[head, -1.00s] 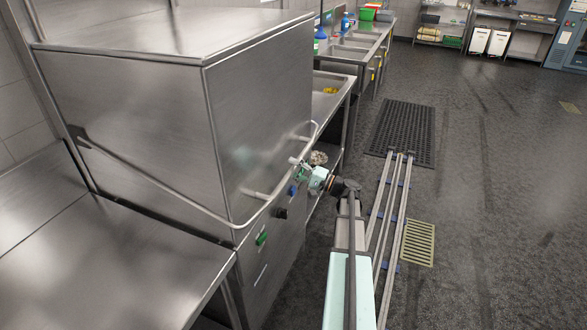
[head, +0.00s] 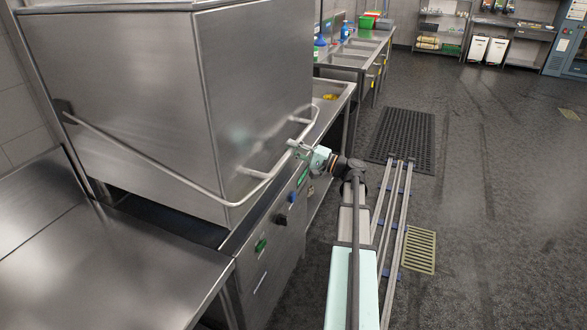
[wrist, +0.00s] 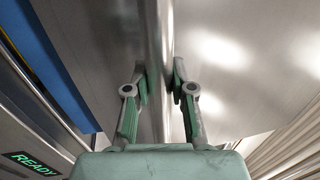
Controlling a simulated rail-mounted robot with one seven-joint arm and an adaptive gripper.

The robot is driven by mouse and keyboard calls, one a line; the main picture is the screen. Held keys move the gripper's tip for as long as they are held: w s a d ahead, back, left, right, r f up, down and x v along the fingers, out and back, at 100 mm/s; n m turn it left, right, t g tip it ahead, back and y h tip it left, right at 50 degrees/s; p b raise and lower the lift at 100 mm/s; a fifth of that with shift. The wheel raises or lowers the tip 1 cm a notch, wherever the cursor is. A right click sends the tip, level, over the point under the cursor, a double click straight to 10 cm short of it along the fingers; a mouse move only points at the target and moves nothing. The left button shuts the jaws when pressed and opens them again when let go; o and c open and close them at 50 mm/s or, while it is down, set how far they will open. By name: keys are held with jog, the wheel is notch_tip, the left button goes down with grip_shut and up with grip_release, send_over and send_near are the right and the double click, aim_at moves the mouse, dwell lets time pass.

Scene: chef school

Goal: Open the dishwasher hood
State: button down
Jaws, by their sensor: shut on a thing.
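The dishwasher hood (head: 130,90) is a large steel box at the left of the head view. It is partly raised, with a dark gap between its lower edge and the machine's base (head: 262,235). A bar handle (head: 150,165) runs along its side and across its front. My gripper (head: 298,145) is at the front part of the bar. In the wrist view, the fingers of my gripper (wrist: 159,85) are closed around the handle bar (wrist: 158,50), one on each side. The inside of the machine is mostly hidden.
A steel table (head: 100,265) adjoins the machine at the front left. A sink counter (head: 335,95) with bottles stands behind it. Knobs and a green button (head: 260,245) sit on the machine's front panel. The floor to the right is open, with a black mat (head: 405,132).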

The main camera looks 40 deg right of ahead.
send_near(276, 60)
jog(key=p+x, duration=0.1)
jog(key=x, duration=0.3)
jog(key=shift+w, duration=0.25)
jog(key=c, duration=1)
grip_release()
jog(key=shift+o, duration=0.2)
jog(key=shift+s, duration=0.15)
jog(key=v, duration=1.1)
jog(key=shift+s+d+f, duration=0.2)
jog(key=shift+s+d, duration=0.05)
